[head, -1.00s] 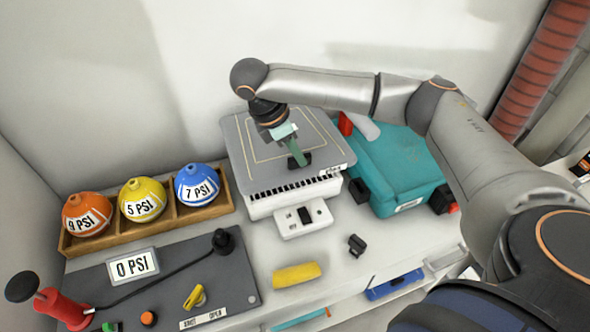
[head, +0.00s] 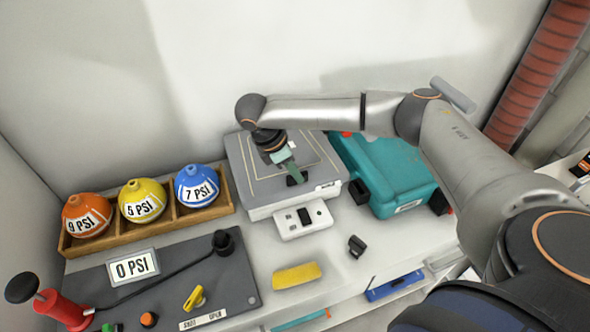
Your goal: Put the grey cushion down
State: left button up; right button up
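The grey cushion (head: 248,162) is a flat, square slab with a pale yellow outline on top and a black grip piece near its middle. It lies level over a white base unit (head: 260,212) with a small switch box in front. Whether it rests fully on the base is hard to tell. My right gripper (head: 293,174) comes from above, its pale green fingers at the black grip piece. It looks shut on that piece, though the fingertips are partly hidden. My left gripper is not in view.
A teal case (head: 390,170) stands close to the right. A wooden tray (head: 150,232) with orange, yellow and blue balls is at left. A grey panel (head: 190,270) with a red pump (head: 65,308) is in front. A yellow block (head: 297,275) and black clip (head: 357,246) lie nearby.

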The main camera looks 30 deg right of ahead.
jog(key=o, duration=0.5)
jog(key=v, duration=1.2)
jog(key=shift+r, duration=0.1)
